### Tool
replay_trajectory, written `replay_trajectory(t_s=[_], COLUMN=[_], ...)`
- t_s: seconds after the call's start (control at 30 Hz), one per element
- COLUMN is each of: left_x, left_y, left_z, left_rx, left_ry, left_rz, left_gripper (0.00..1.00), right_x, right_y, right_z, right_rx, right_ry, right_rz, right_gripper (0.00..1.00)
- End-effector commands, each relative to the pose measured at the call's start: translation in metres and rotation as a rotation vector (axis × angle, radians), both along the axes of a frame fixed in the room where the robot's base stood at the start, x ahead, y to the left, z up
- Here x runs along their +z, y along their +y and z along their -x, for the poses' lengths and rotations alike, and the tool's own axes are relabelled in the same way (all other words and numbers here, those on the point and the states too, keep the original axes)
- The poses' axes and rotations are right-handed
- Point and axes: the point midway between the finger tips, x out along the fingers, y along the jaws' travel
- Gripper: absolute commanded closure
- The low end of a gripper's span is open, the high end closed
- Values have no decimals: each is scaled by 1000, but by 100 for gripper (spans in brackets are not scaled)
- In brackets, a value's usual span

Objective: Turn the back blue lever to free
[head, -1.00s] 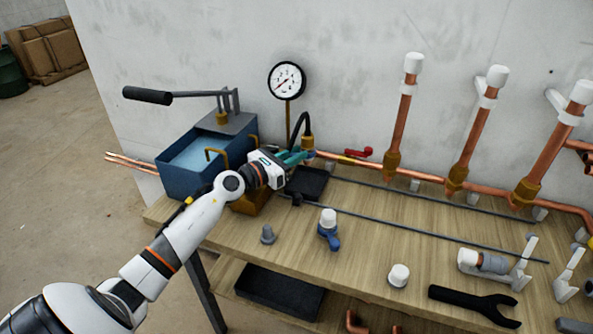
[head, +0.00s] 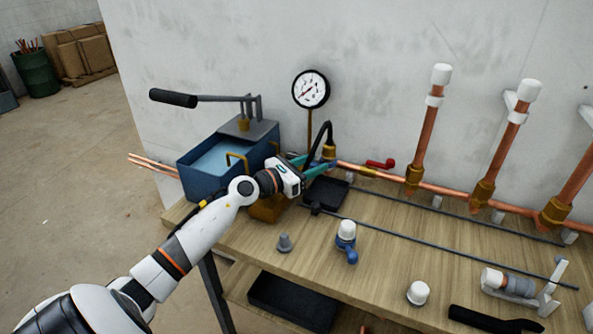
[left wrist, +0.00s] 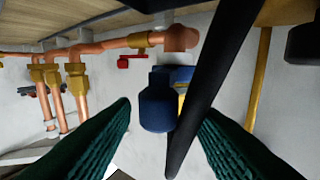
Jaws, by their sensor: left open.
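The back blue lever (left wrist: 157,108) shows in the left wrist view, between and beyond the two green fingers of my left gripper (left wrist: 168,125). The fingers are apart, with visible gaps to the blue part. A black hose (left wrist: 205,85) crosses in front of its right side. In the head view, my left gripper (head: 313,164) is at the copper pipe's left end, below the gauge, and hides most of the lever. A second blue lever with a white cap (head: 347,241) stands nearer on the bench. My right gripper is not in view.
A red lever (head: 380,163) sits on the pipe (head: 400,182) to the right. A black tray (head: 325,192) lies below the gripper. Loose parts dot the front bench.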

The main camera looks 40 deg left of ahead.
Motion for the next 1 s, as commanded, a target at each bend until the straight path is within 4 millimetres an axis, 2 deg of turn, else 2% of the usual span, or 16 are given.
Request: replay_trajectory(t_s=[0.5,0.7,1.0], left_x=[-3,-1,0], left_y=[27,32,33], left_z=[89,105,107], left_rx=[0,0,-1], left_ry=[3,0,0], left_rz=[-1,0,-1], left_gripper=[59,59,59], right_x=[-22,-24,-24], right_y=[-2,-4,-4], right_z=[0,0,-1], right_rx=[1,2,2], right_ry=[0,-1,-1], right_rz=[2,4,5], right_gripper=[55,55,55])
